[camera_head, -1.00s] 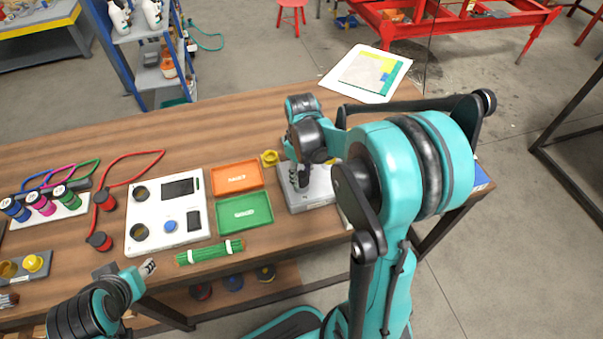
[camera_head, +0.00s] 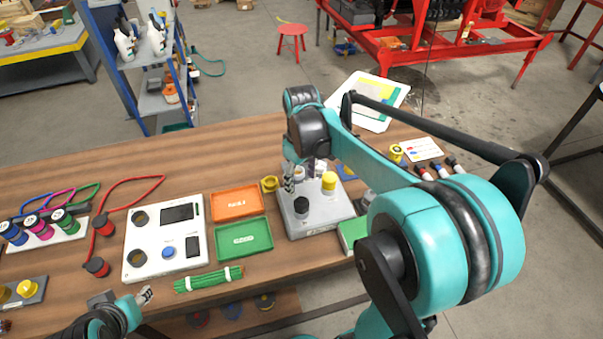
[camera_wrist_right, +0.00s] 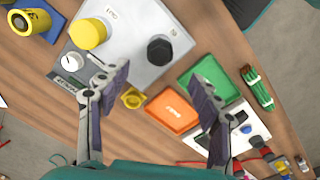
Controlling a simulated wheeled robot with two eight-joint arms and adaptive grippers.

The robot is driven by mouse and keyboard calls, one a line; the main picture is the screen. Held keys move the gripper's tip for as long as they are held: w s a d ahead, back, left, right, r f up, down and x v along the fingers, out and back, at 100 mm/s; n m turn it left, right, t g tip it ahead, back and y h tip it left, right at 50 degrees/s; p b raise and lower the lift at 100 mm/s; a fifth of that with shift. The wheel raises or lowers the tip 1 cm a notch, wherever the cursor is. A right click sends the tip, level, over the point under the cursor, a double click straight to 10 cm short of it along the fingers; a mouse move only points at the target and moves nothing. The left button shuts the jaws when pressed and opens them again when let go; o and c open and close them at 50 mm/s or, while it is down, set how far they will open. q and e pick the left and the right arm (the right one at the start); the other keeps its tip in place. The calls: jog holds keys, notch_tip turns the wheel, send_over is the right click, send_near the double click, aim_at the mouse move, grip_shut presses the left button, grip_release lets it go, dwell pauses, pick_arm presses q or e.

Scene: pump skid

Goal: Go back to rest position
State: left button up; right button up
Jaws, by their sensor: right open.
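My right gripper (camera_head: 302,178) is over the back part of a grey box (camera_head: 318,220) on the wooden table. The box carries a yellow knob and a black knob. In the right wrist view my right gripper (camera_wrist_right: 160,105) is open, with nothing between its two fingers. The box (camera_wrist_right: 128,40) lies beyond the fingertips there, with the yellow knob (camera_wrist_right: 88,33) and the black knob (camera_wrist_right: 160,50). My left gripper (camera_head: 145,295) is low at the table's front edge. Its jaw opening is too small to make out.
An orange tray (camera_head: 236,203) and a green tray (camera_head: 245,238) lie left of the box. A white panel (camera_head: 150,262), a green bundle (camera_head: 208,280) and red cable (camera_head: 130,190) lie further left. A blue shelf rack (camera_head: 135,75) stands behind. The table's back left is clear.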

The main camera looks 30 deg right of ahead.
jog(key=s+a+m+t, duration=0.3)
jog(key=s+a+t, duration=0.4)
jog(key=s+a, duration=0.3)
jog(key=shift+s+a+r+m, duration=0.15)
jog(key=shift+s+a+m, duration=0.15)
jog(key=shift+s+m, duration=0.15)
dwell(1.6)
